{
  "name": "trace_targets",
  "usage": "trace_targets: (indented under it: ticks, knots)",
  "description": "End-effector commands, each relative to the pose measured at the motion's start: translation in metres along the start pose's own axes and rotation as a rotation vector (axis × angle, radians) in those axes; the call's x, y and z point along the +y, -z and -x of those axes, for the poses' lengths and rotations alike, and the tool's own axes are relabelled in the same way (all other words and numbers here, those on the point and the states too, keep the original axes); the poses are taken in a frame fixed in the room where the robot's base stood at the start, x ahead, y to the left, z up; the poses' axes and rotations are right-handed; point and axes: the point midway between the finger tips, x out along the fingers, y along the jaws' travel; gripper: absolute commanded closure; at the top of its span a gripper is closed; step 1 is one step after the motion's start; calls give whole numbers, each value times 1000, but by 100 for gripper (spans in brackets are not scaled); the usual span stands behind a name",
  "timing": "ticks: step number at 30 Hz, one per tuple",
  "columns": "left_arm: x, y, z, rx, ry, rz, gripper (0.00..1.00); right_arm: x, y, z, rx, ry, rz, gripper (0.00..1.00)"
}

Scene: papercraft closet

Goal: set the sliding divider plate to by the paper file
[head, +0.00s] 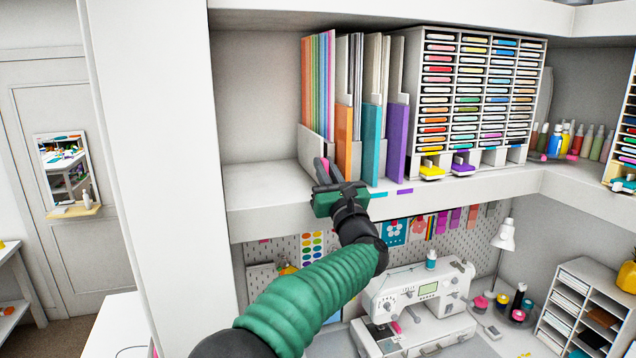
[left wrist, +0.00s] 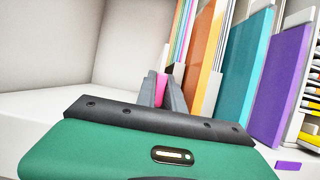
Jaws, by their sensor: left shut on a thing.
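My left gripper (head: 327,170) reaches up to the front edge of the upper shelf. It is shut on a small pink piece (head: 323,166), which also shows between the fingers in the left wrist view (left wrist: 161,86). This may be the grip of the sliding divider plate; the fingers and file hide most of what it joins. In the left wrist view the orange front (left wrist: 204,52) rises close right of the fingers. My right gripper is out of view.
The shelf (head: 262,187) is bare left of the files, up to the white side wall. A rack of ink pads (head: 470,90) stands right of the files. Below are a pegboard and a sewing machine (head: 415,300).

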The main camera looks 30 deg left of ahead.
Motion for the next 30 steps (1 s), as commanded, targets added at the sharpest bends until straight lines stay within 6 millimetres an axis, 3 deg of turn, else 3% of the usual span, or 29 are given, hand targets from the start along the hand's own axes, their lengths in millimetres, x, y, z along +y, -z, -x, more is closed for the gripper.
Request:
trace_targets:
  ticks: [8, 9, 14, 24, 26, 30]
  knots:
    - [-5, -3, 0, -1, 8, 3, 100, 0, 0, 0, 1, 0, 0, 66]
    - [-5, -4, 0, -1, 8, 3, 85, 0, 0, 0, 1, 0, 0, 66]
    - [-5, -2, 0, 0, 8, 2, 65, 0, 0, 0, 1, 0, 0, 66]
    - [-3, -1, 6, 1, 8, 3, 65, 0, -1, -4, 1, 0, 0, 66]
    - [-4, 2, 13, 1, 9, 4, 65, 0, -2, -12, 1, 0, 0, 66]
    - [-5, 7, 46, 1, 11, 4, 65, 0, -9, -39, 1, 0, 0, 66]
